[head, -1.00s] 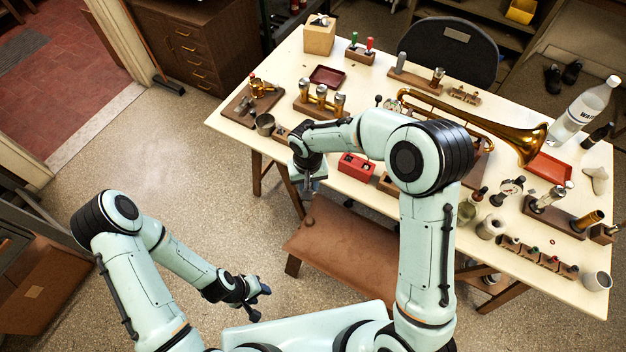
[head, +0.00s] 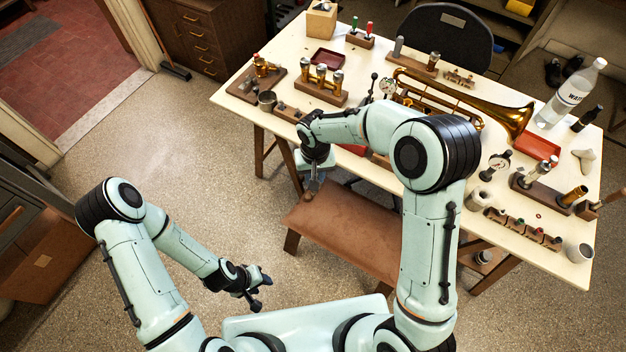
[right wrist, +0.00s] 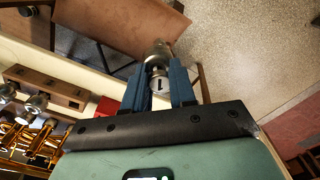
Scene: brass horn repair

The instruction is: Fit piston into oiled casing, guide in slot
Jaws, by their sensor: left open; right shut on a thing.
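My right gripper (head: 313,186) hangs in front of the table's near left edge, above the brown bench. In the right wrist view its blue fingers are shut on a silver cylindrical part (right wrist: 158,75), which looks like the piston. Its round near end has a dark slot-like mark; the fingers hide its sides. I cannot tell for certain which part is the casing. A wooden block (head: 315,92) holds three silver-topped cylinders. A brass tube (head: 573,196) leans on a dark block at the right. My left gripper (head: 262,290) is open and empty over the floor, away from the table.
The cream table (head: 600,215) carries a brass horn (head: 500,113), a water bottle (head: 571,95), a red tray (head: 536,146) and a rack of small parts (head: 520,230). A brown bench (head: 345,232) stands before it.

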